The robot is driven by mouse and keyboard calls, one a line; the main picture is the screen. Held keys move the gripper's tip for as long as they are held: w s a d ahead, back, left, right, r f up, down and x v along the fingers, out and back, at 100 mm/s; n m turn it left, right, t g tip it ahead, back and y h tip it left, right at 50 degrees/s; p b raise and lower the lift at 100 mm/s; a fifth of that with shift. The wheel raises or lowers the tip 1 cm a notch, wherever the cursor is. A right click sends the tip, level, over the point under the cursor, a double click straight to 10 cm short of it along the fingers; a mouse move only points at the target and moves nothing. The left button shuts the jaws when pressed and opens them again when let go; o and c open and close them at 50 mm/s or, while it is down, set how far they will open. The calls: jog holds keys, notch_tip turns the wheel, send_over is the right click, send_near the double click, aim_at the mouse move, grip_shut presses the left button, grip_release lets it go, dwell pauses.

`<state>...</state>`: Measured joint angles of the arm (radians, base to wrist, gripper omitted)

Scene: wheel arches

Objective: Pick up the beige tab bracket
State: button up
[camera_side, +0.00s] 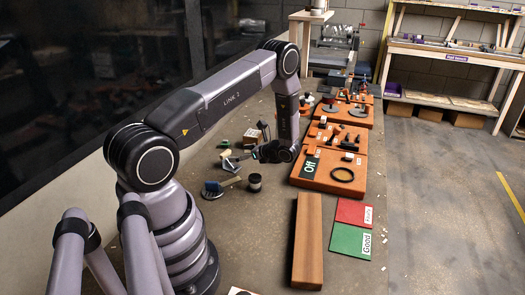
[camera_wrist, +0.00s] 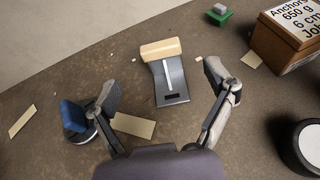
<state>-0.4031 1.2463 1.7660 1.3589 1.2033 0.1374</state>
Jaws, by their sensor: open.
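The beige tab bracket (camera_wrist: 172,82) lies on the bench in the wrist view, a grey plate with a dark slot and a thick beige bar across its far end. My gripper (camera_wrist: 162,74) is open, with one finger on each side of the bracket in the picture and nothing held. In the side view my gripper (camera_side: 262,153) is low over the bench, just right of a small pale-and-grey piece (camera_side: 232,163) that looks like the bracket; its details are too small to tell.
A blue-ended piece (camera_wrist: 73,116) lies by the left finger, partly hidden. A labelled brown box (camera_wrist: 285,44), a green block (camera_wrist: 212,17) and a dark round container (camera_wrist: 303,145) stand to the right. Pale flat scraps (camera_wrist: 134,126) lie around. Orange boards (camera_side: 325,185) line the bench's right side.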

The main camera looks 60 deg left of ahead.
aim_at(227, 153)
jog(key=shift+x, duration=3)
jog(key=c, duration=1.3)
